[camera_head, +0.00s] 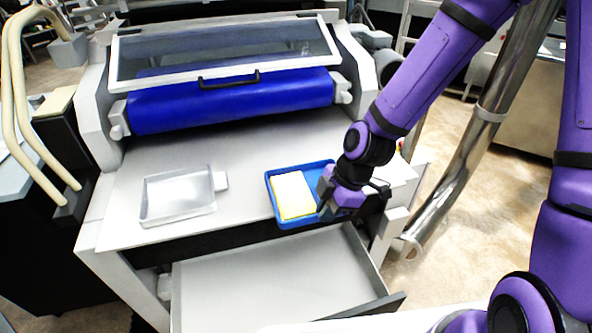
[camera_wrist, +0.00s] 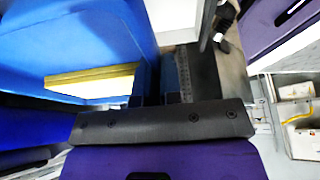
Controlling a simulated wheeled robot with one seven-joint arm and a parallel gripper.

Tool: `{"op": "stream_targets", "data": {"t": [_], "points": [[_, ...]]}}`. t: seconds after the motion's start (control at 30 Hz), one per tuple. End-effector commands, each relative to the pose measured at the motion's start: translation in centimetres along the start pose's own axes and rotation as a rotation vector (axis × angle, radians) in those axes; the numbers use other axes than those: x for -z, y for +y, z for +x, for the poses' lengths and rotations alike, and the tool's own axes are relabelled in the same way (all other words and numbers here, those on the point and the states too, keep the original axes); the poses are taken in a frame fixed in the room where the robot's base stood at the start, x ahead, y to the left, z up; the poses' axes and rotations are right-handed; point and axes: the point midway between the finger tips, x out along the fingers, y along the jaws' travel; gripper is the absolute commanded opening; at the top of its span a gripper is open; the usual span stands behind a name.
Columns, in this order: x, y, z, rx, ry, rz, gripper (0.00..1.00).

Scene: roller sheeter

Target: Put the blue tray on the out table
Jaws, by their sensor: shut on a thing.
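The blue tray (camera_head: 301,222) is at the right front part of the machine's grey table (camera_head: 245,150), below the blue roller. A yellow slab (camera_head: 293,195) lies in it. My gripper (camera_head: 327,198) is at the tray's right side, shut on its wall. In the wrist view, the blue tray (camera_wrist: 115,28) fills the upper left, and the gripper's fingers (camera_wrist: 163,80) meet its edge. I cannot tell whether the tray rests on the table or is held just above it. No label shows which surface is the out table.
An empty light metal tray (camera_head: 178,196) lies to the left on the same table. The blue roller (camera_head: 232,100) and a framed clear guard (camera_head: 225,50) stand behind. An open empty drawer (camera_head: 275,285) sticks out below the front edge. The table between the two trays is clear.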

Motion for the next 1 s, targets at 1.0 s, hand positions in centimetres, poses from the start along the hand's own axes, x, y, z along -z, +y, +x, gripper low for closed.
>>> {"op": "stream_targets", "data": {"t": [1.0], "points": [[-6.1, 14.7, -0.8, -0.003, 0.0, 0.003, 0.0]]}}
